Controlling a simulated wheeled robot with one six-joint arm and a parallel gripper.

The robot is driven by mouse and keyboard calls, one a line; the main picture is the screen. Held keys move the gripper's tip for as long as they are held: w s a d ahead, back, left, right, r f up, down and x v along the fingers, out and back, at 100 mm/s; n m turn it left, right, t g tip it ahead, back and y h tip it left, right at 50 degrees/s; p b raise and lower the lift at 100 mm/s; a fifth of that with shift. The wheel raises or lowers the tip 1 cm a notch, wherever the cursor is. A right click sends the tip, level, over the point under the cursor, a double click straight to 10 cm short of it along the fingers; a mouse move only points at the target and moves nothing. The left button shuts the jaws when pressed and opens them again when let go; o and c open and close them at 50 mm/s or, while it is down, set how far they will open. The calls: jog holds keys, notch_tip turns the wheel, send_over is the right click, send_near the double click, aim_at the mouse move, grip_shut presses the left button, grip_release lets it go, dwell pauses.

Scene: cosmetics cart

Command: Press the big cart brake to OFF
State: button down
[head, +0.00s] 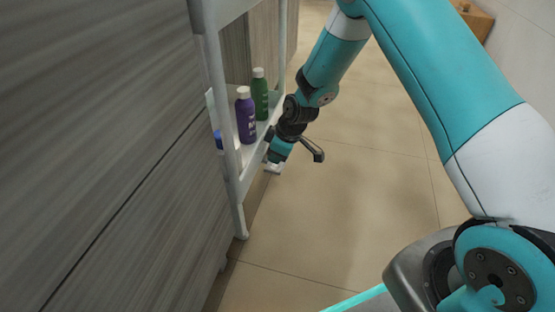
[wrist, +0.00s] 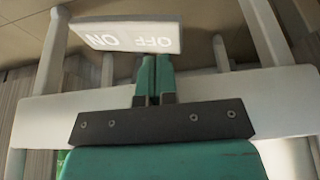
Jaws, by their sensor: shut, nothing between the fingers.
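The brake is a white rocker plate (wrist: 125,34) at the top of the wrist view, marked OFF and ON, both upside down. The OFF end is on the right, the ON end on the left. My gripper (wrist: 154,62) is shut and empty, its two green fingers together. Their tips meet the plate's lower edge near the OFF lettering in the picture; I cannot tell whether they touch it. In the head view my gripper (head: 279,151) points down at the far lower side of the white cart (head: 216,100). A small white piece there (head: 274,169) appears to be the brake.
A purple bottle (head: 246,122) and a green bottle (head: 260,98) stand on the cart's low shelf, close to my gripper. A grey wood-grain cabinet (head: 90,130) fills the left. The tiled floor (head: 370,180) to the right is open.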

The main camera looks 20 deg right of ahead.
aim_at(275, 167)
jog(key=shift+f+b, duration=0.65)
jog(key=shift+f, duration=0.75)
dwell(0.8)
jog(key=shift+r, duration=0.1)
notch_tip(275, 167, up, 7)
jog(key=p, duration=0.6)
jog(key=shift+p, duration=0.35)
